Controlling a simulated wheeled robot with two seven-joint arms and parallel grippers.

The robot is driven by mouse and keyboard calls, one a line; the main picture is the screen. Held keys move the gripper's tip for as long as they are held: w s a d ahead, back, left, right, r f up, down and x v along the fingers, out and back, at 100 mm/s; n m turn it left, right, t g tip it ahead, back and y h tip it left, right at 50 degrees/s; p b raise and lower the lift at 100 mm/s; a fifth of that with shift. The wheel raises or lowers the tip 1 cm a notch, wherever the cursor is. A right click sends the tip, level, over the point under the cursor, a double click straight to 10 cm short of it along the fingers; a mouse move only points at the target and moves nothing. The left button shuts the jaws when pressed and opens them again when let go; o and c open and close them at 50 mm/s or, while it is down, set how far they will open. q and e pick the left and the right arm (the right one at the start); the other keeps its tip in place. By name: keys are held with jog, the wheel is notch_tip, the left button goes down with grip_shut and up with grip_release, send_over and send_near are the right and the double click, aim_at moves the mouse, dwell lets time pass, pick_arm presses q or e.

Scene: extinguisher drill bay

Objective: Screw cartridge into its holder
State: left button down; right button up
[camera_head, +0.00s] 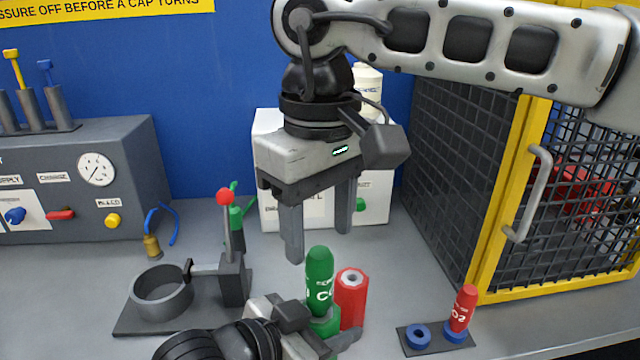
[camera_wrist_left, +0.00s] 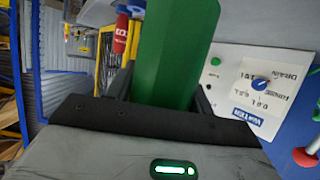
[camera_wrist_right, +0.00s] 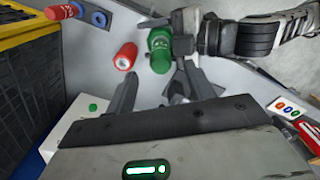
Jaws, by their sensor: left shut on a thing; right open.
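A green cartridge (camera_head: 320,272) with white lettering stands upright at the front centre, with a wider green part (camera_head: 325,326) at its lower end. My left gripper (camera_head: 322,338) is shut on the green cartridge low down; the green body fills the left wrist view (camera_wrist_left: 175,55). A red cylinder (camera_head: 352,292) with a pale hole in its top stands close beside it, also seen in the right wrist view (camera_wrist_right: 125,57). I cannot tell whether they touch. My right gripper (camera_head: 318,232) is open and empty, pointing down, above and behind the cartridge.
A red cartridge (camera_head: 463,309) stands in a blue ring on a dark rack; the other blue ring (camera_head: 418,337) is empty. A grey ring clamp (camera_head: 162,292) with a red-knobbed lever is at left. A control panel (camera_head: 75,180) and mesh cage (camera_head: 520,190) flank the bench, with white containers behind.

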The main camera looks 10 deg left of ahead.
aim_at(320, 251)
jog(key=shift+f, duration=3.2)
